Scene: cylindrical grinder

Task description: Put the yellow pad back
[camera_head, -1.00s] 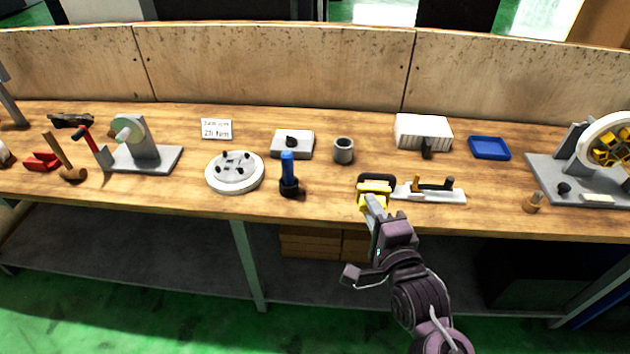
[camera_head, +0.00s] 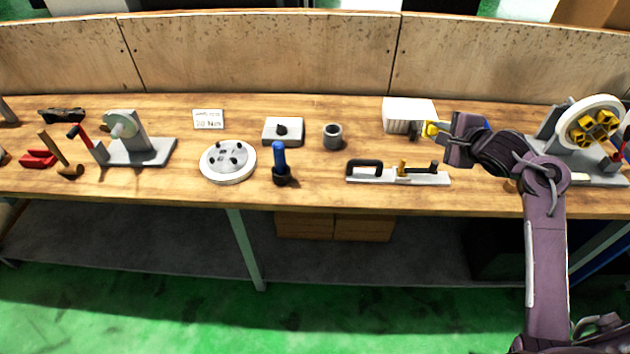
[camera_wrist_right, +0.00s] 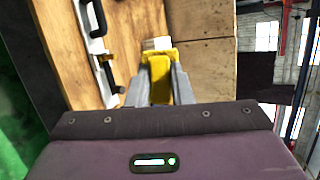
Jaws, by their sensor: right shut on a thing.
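The yellow pad (camera_head: 431,129) is between the fingers of my right gripper (camera_head: 440,129), which is shut on it. It is held beside the front right of the white ribbed block (camera_head: 408,110); whether they touch I cannot tell. In the right wrist view the yellow pad (camera_wrist_right: 160,78) shows between the two grey fingers, with a pale block (camera_wrist_right: 157,43) just beyond. The pad's lower side is hidden. My left gripper is not in view.
A grey bar fixture (camera_head: 420,178) with a black handle lies at the front of the bench. My right arm partly covers a blue tray (camera_head: 478,121). A wheel with yellow parts (camera_head: 592,122) stands at right. A grey cup (camera_head: 332,136) and blue-handled tool (camera_head: 280,165) stand left.

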